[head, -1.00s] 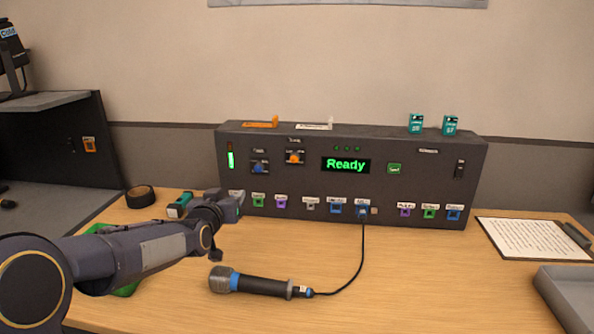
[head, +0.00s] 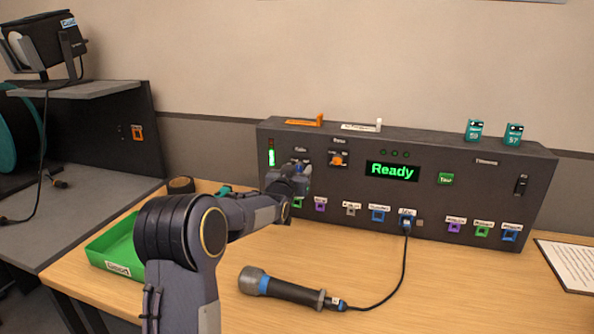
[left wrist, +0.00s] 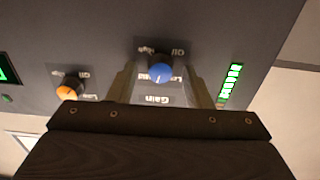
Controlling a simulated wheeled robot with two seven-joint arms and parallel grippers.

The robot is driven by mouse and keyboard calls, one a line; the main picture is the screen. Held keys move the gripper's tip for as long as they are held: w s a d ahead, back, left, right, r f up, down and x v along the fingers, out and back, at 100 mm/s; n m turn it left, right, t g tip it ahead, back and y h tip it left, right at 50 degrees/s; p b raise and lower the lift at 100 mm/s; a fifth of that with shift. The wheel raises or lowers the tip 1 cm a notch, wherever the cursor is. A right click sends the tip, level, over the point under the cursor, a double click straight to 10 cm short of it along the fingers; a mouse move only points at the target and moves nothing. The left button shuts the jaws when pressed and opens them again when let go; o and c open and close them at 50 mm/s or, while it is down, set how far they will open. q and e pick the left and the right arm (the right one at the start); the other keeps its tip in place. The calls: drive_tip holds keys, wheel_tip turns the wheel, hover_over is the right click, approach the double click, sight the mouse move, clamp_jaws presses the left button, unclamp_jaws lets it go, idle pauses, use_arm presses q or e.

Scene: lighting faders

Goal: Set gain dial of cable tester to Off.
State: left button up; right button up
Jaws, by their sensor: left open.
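The cable tester (head: 330,222) is a dark box at the back of the table, its display reading Ready. In the left wrist view, which shows the panel upside down, the blue gain dial (left wrist: 160,73) has small printed labels around it. A pale mark on it seems to point towards the Gain label (left wrist: 157,99), near Mid. My left gripper (left wrist: 160,66) is open, one finger on each side of the dial; I cannot tell whether they touch it. In the head view my left gripper (head: 301,174) is at the panel and hides most of the dial. My right gripper is out of view.
An orange dial (head: 338,160) sits right of the gain dial, and a row of coloured sockets runs below. A cabled microphone (head: 282,289) lies in front. A green tray (head: 112,247) is at left.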

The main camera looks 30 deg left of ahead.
use_arm(q)
drive_tip(key=c, duration=1)
